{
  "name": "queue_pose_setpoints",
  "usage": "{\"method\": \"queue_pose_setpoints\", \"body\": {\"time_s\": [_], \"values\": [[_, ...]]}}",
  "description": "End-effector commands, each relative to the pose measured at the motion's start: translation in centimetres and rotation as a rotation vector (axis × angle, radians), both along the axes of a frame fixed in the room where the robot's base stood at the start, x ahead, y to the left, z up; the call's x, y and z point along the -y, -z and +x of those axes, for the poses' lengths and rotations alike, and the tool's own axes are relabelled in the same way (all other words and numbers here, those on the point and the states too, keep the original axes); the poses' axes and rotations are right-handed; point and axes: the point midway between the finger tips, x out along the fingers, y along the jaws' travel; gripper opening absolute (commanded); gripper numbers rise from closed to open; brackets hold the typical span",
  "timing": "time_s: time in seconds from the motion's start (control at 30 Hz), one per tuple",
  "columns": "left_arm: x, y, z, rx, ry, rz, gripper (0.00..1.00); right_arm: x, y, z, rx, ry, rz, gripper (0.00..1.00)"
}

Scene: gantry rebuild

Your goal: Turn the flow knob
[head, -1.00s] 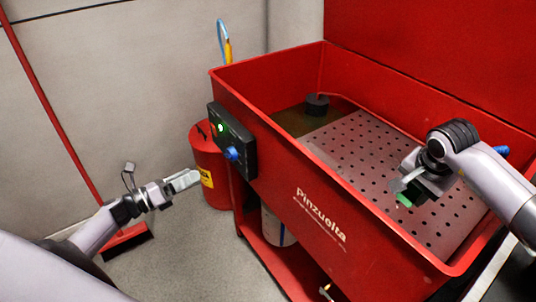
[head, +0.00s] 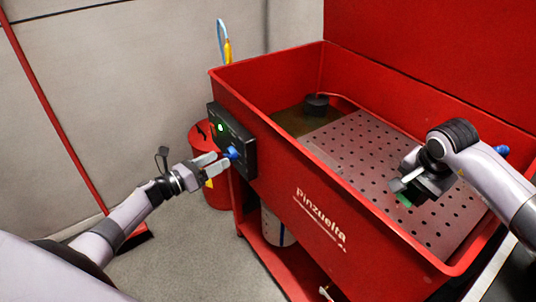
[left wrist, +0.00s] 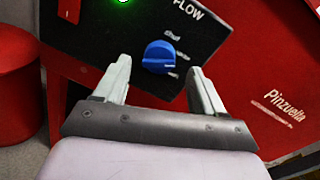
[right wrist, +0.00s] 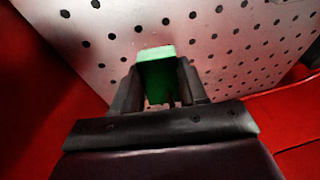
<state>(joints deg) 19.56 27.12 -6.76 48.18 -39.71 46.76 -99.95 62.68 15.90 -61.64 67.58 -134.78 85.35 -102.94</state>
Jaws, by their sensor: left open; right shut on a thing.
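The blue flow knob (head: 232,153) sits on a black control panel (head: 246,160) on the front left side of the red parts washer. In the left wrist view the knob (left wrist: 159,57) lies between and just beyond the fingertips, under the word FLOW. My left gripper (head: 219,162) is open, its fingers to either side of the knob; I cannot tell whether they touch it. My right gripper (head: 402,190) is shut on a green object (right wrist: 157,72) above the perforated tray.
The red washer basin (head: 290,165) holds a perforated grey tray (head: 350,150) and a black round part (head: 317,104). A green light (head: 220,127) glows on the panel. A red can (head: 208,150) stands behind my left gripper.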

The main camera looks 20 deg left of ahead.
Motion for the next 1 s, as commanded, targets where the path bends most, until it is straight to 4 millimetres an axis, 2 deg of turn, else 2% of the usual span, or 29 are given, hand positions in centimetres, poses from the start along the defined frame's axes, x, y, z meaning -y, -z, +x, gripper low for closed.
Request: {"method": "queue_pose_setpoints", "body": {"time_s": [0.1,0.3,0.67,0.83,1.0], "values": [[0.6,-0.1,1.3,0.001,-0.002,-0.003,0.70,0.0,-0.1,0.0,0.001,0.000,0.000,0.05],[1.3,0.0,2.4,0.001,0.001,-0.001,0.70,0.0,-0.1,0.0,0.001,0.000,0.000,0.05],[1.5,0.0,2.6,0.000,0.000,0.000,0.70,0.0,-0.1,0.0,0.001,0.000,0.000,0.05],[1.5,0.0,2.6,0.000,0.001,-0.001,0.18,0.0,-0.1,0.0,0.001,0.000,0.000,0.05],[1.5,0.0,2.6,-0.001,0.001,-0.003,0.16,0.0,-0.1,0.0,0.001,0.000,0.000,0.05]]}}
